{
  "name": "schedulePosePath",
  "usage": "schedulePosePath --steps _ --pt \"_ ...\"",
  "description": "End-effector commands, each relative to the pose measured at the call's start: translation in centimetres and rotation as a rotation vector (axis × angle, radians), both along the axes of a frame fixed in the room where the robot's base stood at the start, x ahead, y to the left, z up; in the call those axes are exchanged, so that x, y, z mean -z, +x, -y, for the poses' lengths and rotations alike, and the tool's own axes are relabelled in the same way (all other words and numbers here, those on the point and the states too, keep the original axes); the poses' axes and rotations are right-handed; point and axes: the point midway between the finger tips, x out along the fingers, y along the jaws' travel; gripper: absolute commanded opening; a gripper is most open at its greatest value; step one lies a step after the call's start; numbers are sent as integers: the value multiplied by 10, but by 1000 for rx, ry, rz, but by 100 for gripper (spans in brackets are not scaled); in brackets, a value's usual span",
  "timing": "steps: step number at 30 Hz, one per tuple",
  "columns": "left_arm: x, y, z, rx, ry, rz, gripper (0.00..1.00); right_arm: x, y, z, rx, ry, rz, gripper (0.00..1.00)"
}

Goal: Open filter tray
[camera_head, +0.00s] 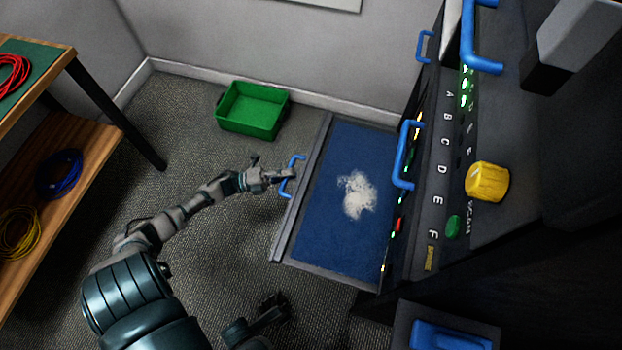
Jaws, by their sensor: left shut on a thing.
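The filter tray (316,232) is a wide drawer with a grey frame and a blue filter surface, extended out of the dark rack on the right. A pale patch of dust (357,194) lies on the blue surface. Its blue handle (297,160) is on the tray's left front edge. My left gripper (284,177) is shut on this handle, and its fingers hide the handle's middle. My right gripper (277,308) is low in the picture, dark and apart from the tray; its finger opening is unclear.
The rack (422,190) has other blue handles, lettered rows and a yellow knob (487,182). A green bin (253,110) stands on the carpet by the back wall. A wooden shelf (75,165) with coiled cables is at left.

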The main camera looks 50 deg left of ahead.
Motion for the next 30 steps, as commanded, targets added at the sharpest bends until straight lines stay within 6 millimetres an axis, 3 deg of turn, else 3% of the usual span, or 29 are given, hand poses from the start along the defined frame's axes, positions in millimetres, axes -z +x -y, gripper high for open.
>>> schedulePosePath --steps 6,19,20,22,30 --pt "4 -12 -20 -11 3 -11 0 -3 0 -1 -2 2 15 40" --pt "4 -13 -23 -11 3 -10 0 -2 1 -1 -2 1 15 40" --pt "4 -13 -23 -11 3 -10 22 -2 1 -1 -1 2 14 40" --pt "3 -13 -22 -9 2 -8 40 -1 1 -1 -1 1 12 40" --pt "1 -14 -21 -5 1 -3 41 1 2 -1 1 3 3 40"
